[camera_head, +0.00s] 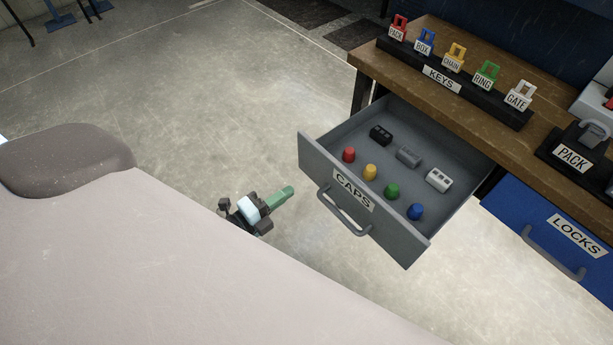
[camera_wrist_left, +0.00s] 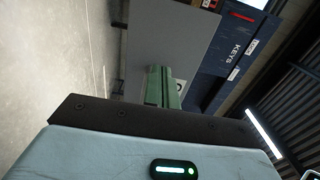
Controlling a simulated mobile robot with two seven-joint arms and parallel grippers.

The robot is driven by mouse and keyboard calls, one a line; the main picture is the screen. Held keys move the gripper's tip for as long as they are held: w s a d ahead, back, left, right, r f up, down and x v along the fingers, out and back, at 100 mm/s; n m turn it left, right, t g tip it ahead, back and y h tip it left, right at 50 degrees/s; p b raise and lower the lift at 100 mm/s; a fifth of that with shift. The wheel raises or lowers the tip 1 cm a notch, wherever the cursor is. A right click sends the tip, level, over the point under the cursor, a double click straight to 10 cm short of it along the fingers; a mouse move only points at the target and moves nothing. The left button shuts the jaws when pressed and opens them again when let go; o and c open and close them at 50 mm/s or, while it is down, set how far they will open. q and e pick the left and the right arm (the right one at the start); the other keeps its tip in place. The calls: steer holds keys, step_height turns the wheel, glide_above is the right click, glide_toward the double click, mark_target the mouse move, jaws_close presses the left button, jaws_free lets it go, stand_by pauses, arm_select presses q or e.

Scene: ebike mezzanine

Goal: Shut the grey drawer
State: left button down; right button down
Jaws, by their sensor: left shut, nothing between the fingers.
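The grey drawer (camera_head: 375,175), labelled CAPS, stands pulled out from under the wooden workbench. Its front panel carries a bar handle (camera_head: 343,214). Inside lie red, yellow, green and blue caps and several dark, grey and white blocks. My left gripper (camera_head: 288,191) has green fingers that are shut and empty. In the head view it is left of the drawer front, with a visible gap between them. In the left wrist view the closed fingers (camera_wrist_left: 162,87) point at a plain grey surface (camera_wrist_left: 170,40), which seems to be the drawer front.
The workbench (camera_head: 450,100) carries a rack of coloured padlock-shaped keys (camera_head: 442,80) and a black PACK holder (camera_head: 573,158). A blue LOCKS drawer (camera_head: 540,222) is shut, right of the grey one. The concrete floor left of the drawer is clear.

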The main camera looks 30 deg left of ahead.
mark_target(317, 172)
arm_select(q)
steer(key=x, duration=0.6)
steer(key=shift+w+p, duration=0.35)
steer(key=shift+w+d, duration=0.2)
steer(key=shift+w, duration=0.15)
